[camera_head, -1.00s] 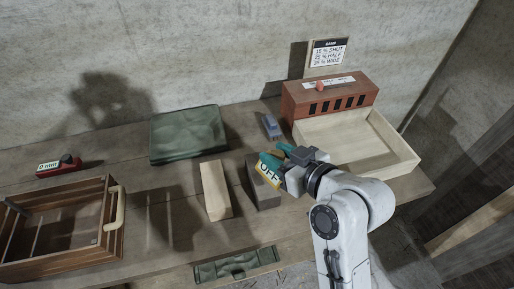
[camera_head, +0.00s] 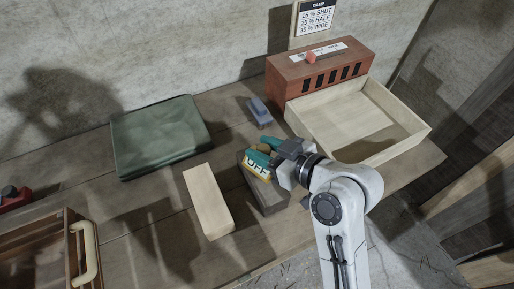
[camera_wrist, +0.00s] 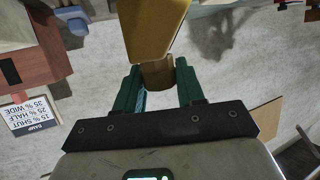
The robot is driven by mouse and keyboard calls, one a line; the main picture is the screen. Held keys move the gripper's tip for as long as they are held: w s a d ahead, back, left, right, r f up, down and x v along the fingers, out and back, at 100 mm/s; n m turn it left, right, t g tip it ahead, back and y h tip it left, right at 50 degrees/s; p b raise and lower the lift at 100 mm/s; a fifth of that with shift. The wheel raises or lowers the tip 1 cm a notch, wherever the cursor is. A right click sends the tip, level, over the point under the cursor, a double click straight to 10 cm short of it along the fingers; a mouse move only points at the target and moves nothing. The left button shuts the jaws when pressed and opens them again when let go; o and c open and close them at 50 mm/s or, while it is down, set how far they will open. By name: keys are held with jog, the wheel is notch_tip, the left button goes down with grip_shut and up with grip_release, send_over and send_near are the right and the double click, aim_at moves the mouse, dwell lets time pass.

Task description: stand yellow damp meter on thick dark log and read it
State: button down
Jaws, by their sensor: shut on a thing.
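The yellow damp meter (camera_head: 257,169) is in my gripper (camera_head: 263,148), which has teal fingers. Its face reads "OFF" in the head view. In the wrist view my gripper (camera_wrist: 158,88) is shut on a brown part of the meter, and the yellow body (camera_wrist: 155,30) extends beyond the fingers. The thick dark log (camera_head: 270,200) lies on the bench below the meter and is partly hidden by it and my gripper. I cannot tell whether the meter touches the log. A pale timber block (camera_head: 208,203) lies to the left of the log.
A blue-grey item (camera_head: 259,112) lies behind the gripper. A reddish slotted box (camera_head: 320,72) and a pale open tray (camera_head: 400,148) stand right. A green pad (camera_head: 160,137) and a wooden crate (camera_head: 35,255) are left. A wall sign (camera_head: 315,17) lists damp percentages.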

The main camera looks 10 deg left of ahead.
jog(key=shift+d+f, duration=0.1)
jog(key=shift+f, duration=0.2)
jog(key=shift+f, duration=0.15)
jog(key=c, duration=0.7)
grip_release()
